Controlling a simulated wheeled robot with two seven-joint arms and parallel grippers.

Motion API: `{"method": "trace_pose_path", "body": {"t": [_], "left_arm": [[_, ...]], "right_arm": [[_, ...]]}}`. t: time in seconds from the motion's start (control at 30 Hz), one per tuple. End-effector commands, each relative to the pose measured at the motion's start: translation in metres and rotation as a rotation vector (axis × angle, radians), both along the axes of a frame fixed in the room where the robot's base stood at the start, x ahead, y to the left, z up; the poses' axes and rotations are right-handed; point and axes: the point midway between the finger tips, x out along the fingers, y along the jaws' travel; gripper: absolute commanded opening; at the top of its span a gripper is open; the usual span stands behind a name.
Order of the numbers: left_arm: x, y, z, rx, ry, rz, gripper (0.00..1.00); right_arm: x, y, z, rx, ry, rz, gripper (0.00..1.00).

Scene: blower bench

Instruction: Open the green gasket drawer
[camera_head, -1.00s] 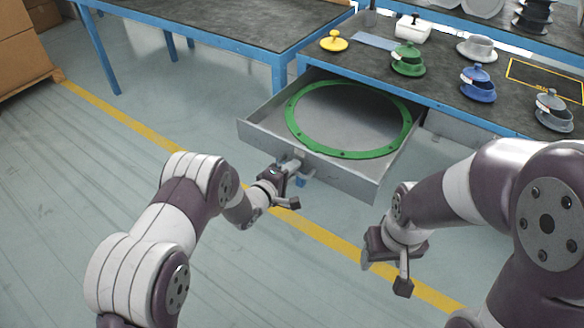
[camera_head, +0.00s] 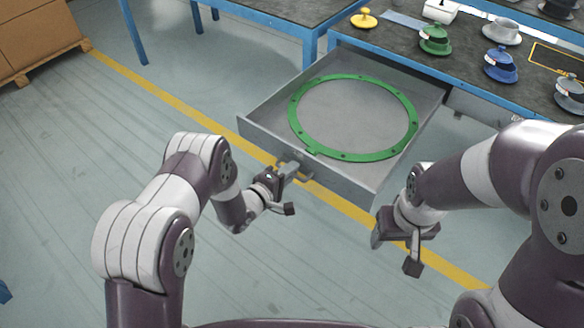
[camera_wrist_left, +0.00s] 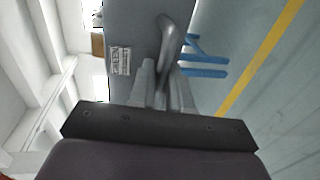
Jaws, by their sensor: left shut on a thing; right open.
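The drawer (camera_head: 345,182) is pulled well out from under the bench and holds a large flat green ring gasket (camera_head: 362,156). Its grey handle (camera_head: 303,177) is on the front face. My left gripper (camera_head: 288,170) is shut on the handle. In the left wrist view the fingers (camera_wrist_left: 168,85) close around the handle (camera_wrist_left: 170,40), beside a small printed label (camera_wrist_left: 120,61) on the drawer front. My right gripper (camera_head: 405,250) is open and empty, in front of the drawer's right corner and apart from it.
The bench (camera_head: 480,95) behind carries a yellow knobbed part (camera_head: 363,19), a green flanged part (camera_head: 435,41), a blue one (camera_head: 500,66) and grey ones. Another blue-framed table (camera_head: 285,12) stands back left. Boxes (camera_head: 42,38) sit far left. The floor left of the drawer is clear.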

Motion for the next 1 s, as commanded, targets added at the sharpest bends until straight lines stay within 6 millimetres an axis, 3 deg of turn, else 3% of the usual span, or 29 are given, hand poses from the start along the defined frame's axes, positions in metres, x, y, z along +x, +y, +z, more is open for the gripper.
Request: {"method": "trace_pose_path", "body": {"t": [0.3, 0.33, 0.37, 0.67, 0.77, 1.0], "left_arm": [[-0.003, 0.002, -0.003, 0.003, 0.01, 0.002, 0.0], [-0.003, 0.002, -0.004, 0.003, 0.01, 0.002, 0.21], [-0.003, 0.002, -0.004, 0.003, 0.012, 0.002, 0.29], [-0.003, 0.002, -0.002, 0.002, 0.007, 0.002, 0.29], [-0.012, 0.01, 0.001, 0.002, 0.01, 0.004, 0.29], [-0.063, 0.047, 0.015, 0.001, 0.01, 0.007, 0.29]], "right_arm": [[0.0, 0.0, 0.0, 0.0, 0.0, 0.0, 0.62], [0.0, 0.0, 0.0, 0.0, 0.0, 0.0, 0.62], [0.0, 0.0, 0.0, 0.0, 0.0, 0.0, 0.62], [0.0, 0.0, 0.001, 0.0, 0.0, 0.0, 0.62], [0.0, 0.0, 0.004, 0.0, 0.0, 0.0, 0.62], [0.0, 0.0, 0.016, 0.0, 0.0, 0.0, 0.62]]}}
